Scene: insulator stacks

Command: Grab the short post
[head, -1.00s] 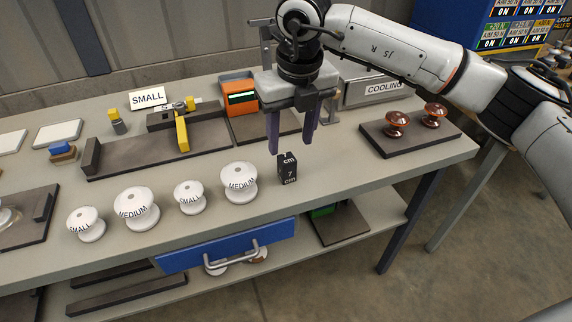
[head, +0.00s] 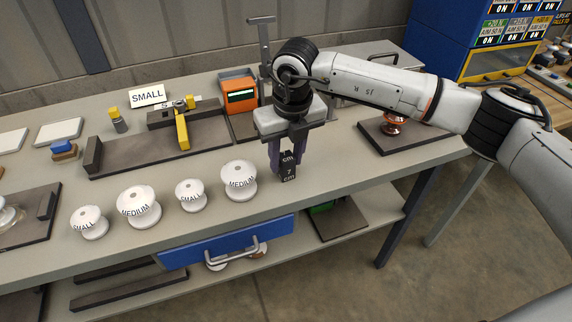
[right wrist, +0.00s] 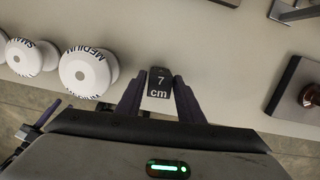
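The short post is a small black block marked "7 cm" (head: 288,172), standing upright near the table's front edge. It also shows in the right wrist view (right wrist: 160,84). My right gripper (head: 288,160) is lowered over it, pointing down. In the right wrist view my right gripper (right wrist: 159,82) has one dark finger on each side of the post, open, with narrow gaps visible beside it. In the head view the fingers partly hide the post's upper part. My left gripper is not in view.
A white "MEDIUM" insulator (head: 239,181) stands just left of the post, in a row with several other white insulators. An orange device (head: 239,94) and a black tray with a yellow-handled gauge (head: 181,128) lie behind. A copper insulator (head: 394,123) stands on a dark board to the right.

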